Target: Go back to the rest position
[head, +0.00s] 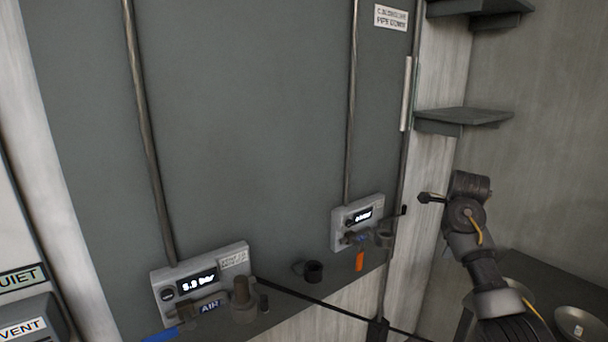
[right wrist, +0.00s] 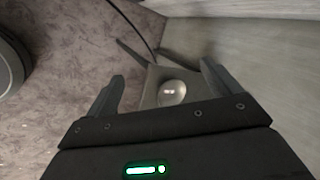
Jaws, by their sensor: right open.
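My right arm comes in from the lower right of the head view, with its gripper (head: 432,198) raised in front of the pale wall beside the grey panel. In the right wrist view the two dark fingers of this gripper (right wrist: 163,70) stand wide apart with nothing between them. A shiny round bowl (right wrist: 172,92) shows below and beyond the fingers, on a dark surface and apart from them. My left gripper is not in view.
The grey panel (head: 250,120) carries pipes, an AIR gauge box (head: 203,280) and a second gauge box (head: 357,218). Dark shelves (head: 465,116) jut out at the upper right. A metal dish (head: 580,325) sits on a dark table (head: 535,275) at the lower right.

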